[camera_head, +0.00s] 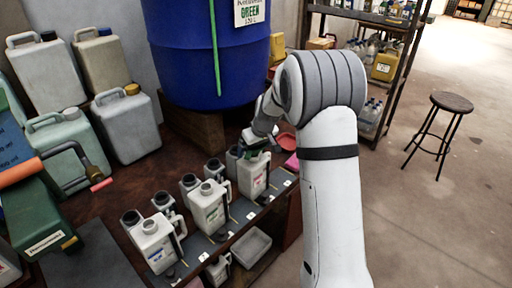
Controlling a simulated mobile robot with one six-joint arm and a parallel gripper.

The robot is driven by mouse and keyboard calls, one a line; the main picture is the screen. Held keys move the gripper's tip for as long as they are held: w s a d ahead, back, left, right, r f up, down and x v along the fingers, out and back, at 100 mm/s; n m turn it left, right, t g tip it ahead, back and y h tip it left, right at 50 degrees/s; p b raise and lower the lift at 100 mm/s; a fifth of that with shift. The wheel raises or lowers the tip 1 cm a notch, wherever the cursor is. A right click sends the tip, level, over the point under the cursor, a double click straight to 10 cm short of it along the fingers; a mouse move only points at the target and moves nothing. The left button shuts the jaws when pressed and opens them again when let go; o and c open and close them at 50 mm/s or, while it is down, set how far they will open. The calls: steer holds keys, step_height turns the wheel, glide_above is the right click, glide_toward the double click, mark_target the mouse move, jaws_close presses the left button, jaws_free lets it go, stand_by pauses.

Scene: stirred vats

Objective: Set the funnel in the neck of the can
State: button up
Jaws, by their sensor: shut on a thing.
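The near and middle cans show round necks on top. My gripper (256,142) is small in view, just above the far can, with my arm reaching over from the right.
Several grey open-topped vessels (190,183) stand close behind the cans. A blue vat (207,55) rises behind them. A red round object (286,141) lies partly hidden by my arm. Large jerrycans (125,123) fill the left; a stool (438,132) stands on open floor at right.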

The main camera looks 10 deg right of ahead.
steer(key=shift+f+b, duration=0.4)
steer(key=o, duration=0.7)
